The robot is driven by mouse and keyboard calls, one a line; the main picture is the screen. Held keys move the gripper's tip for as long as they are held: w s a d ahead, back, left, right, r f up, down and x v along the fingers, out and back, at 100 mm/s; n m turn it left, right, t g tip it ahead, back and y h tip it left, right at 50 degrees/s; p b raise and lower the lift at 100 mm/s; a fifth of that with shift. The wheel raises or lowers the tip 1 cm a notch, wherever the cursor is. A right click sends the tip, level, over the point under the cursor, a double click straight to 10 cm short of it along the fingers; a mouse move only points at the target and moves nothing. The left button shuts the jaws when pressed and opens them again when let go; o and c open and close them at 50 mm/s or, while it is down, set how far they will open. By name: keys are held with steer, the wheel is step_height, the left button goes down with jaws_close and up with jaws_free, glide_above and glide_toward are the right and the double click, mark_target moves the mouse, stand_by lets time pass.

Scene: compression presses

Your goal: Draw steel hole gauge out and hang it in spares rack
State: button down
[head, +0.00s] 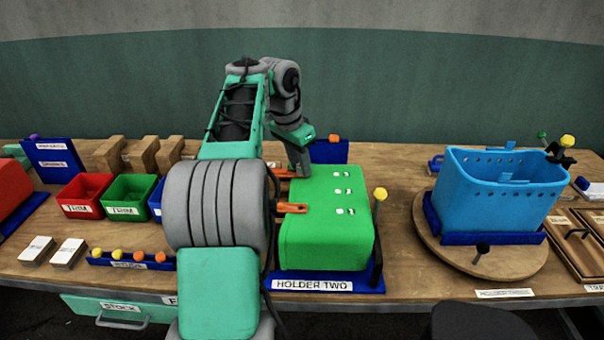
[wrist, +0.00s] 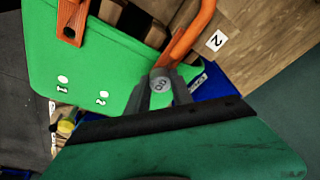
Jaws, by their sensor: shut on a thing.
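The green block marked HOLDER TWO (head: 322,225) sits in a blue base, with several small silver spots on its top. My gripper (head: 303,168) is at its far left corner, and the fingers are hard to see there. In the wrist view my gripper (wrist: 160,95) is shut on a small round grey steel piece with a dark mark (wrist: 161,83), which looks like the hole gauge. It is at the edge of the green block; I cannot tell if it still sits in a hole. Which rack is the spares rack I cannot read.
Orange handles (head: 292,208) stick out of the block's left side; one curves close to my fingers (wrist: 192,32). A yellow-knobbed lever (head: 380,194) stands at its right. A blue panel (head: 328,151) stands behind. A blue basket (head: 498,190) is at the right, coloured bins (head: 128,195) at the left.

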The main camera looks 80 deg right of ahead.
steer(key=shift+r, duration=0.1)
steer(key=shift+r+p, duration=0.75)
steer(key=shift+p, duration=0.1)
steer(key=shift+r, duration=0.1)
steer(key=shift+r+p, duration=0.55)
steer(key=shift+p, duration=0.1)
steer(key=shift+s+d+p+v, duration=0.1)
steer(key=shift+d+p+v, duration=0.1)
steer(key=shift+p+v, duration=0.8)
steer(key=shift+s+d+p+v, duration=0.15)
steer(key=shift+d+p+v, duration=0.05)
steer(key=shift+p+v, duration=0.8)
